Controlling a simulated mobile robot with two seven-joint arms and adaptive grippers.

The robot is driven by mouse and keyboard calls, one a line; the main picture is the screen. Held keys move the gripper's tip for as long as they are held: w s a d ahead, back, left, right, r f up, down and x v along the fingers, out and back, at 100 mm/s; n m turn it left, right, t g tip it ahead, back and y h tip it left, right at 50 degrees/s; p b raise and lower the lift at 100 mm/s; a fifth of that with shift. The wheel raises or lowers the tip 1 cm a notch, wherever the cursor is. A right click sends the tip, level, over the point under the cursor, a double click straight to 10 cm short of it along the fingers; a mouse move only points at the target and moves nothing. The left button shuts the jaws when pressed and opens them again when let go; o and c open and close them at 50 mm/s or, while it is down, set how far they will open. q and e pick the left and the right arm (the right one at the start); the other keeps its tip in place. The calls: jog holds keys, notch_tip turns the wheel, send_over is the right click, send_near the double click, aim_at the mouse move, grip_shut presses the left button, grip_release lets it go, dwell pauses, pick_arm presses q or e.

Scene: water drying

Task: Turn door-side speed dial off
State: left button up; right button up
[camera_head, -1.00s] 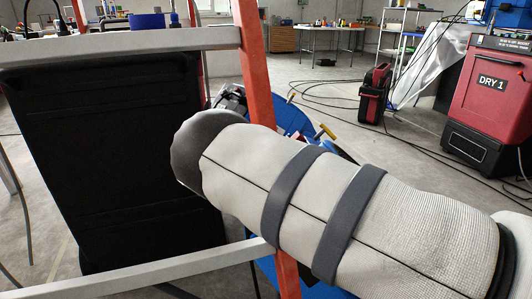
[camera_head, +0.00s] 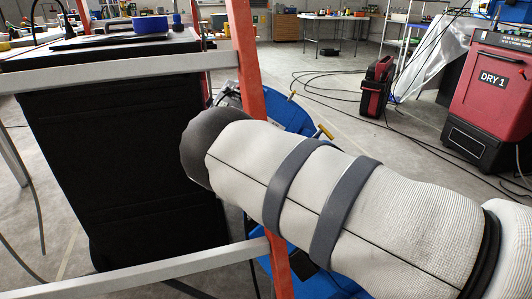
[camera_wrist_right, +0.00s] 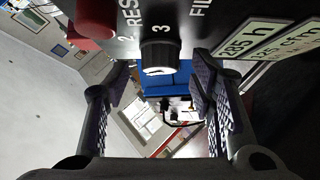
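A black round dial (camera_wrist_right: 158,56) with a white face mark shows at the top middle of the right wrist view, on a dark panel. A "3" is printed above it and a "2" to its left. My right gripper (camera_wrist_right: 157,68) is open, with one finger left of the dial and one right of it. Whether either finger touches it I cannot tell. A red knob (camera_wrist_right: 95,18) sits on the same panel at upper left. In the head view my right arm's padded sleeve crosses the picture, and its gripper is hidden. My left gripper is not in view.
Number plates (camera_wrist_right: 255,38) sit on the panel's right. In the head view an orange upright (camera_head: 250,90) and grey bars (camera_head: 120,68) stand close behind my arm. A red machine marked "DRY 1" (camera_head: 487,105) stands at right. Cables cross the open floor.

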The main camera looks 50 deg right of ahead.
jog(key=v, duration=1.2)
